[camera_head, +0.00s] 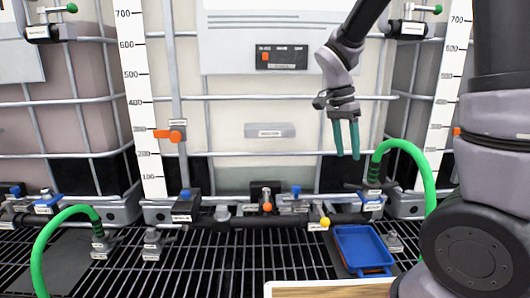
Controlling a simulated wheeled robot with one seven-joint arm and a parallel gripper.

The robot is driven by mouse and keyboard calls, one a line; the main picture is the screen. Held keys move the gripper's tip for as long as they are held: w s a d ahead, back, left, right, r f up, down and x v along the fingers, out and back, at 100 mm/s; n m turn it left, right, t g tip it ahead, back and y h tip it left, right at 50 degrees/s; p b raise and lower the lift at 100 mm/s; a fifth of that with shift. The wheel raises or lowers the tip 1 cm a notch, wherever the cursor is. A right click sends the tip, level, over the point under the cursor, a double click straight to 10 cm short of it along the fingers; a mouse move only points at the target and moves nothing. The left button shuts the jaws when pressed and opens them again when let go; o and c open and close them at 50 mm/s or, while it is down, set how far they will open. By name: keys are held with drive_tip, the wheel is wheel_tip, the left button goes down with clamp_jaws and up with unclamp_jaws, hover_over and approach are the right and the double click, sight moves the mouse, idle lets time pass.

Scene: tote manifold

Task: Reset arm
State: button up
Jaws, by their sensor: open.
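My gripper (346,154) hangs from my arm right of centre, with its two teal fingers pointing down. The fingers are a little apart and nothing is between them. It is in front of the caged white tote (235,170), above the pipe manifold and clear of it. My larger arm links fill the right edge and hide what is behind them.
A black manifold pipe (340,220) with several valves runs across the totes' base. Green hoses (425,182) arch at left and right. A blue tray (362,247) sits on the black grating (220,265). A wooden-topped surface (330,290) shows at the bottom edge.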

drive_tip(key=s+d+r+n+t+y, duration=0.3)
drive_tip(key=s+r+n+t, duration=0.5)
drive_tip(key=s+r, duration=0.3)
wheel_tip(320, 180, up, 4)
drive_tip(key=shift+s+f+y, duration=0.15)
drive_tip(key=shift+s+y, duration=0.15)
drive_tip(key=shift+y, duration=0.3)
